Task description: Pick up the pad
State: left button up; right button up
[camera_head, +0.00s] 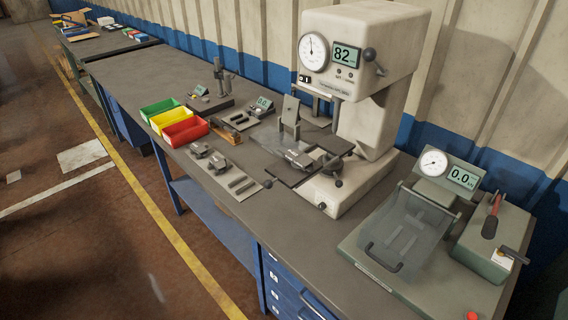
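A similar grey part (298,158) sits under the large press. I cannot tell which of these is the task's pad. Neither of my grippers is in view.
Green (158,108), yellow (171,117) and red (186,131) bins stand left of the plate. A large press (372,100) reading 82 stands behind. A tester with a clear cover (408,230) reads 0.0 at right. Bare bench (265,225) lies in front.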

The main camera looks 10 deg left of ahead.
aim_at(300, 159)
jog(key=i+j+z, duration=0.15)
jog(key=j+z, duration=0.15)
jog(key=j, duration=1)
jog(key=j+z, duration=0.3)
jog(key=j, duration=1)
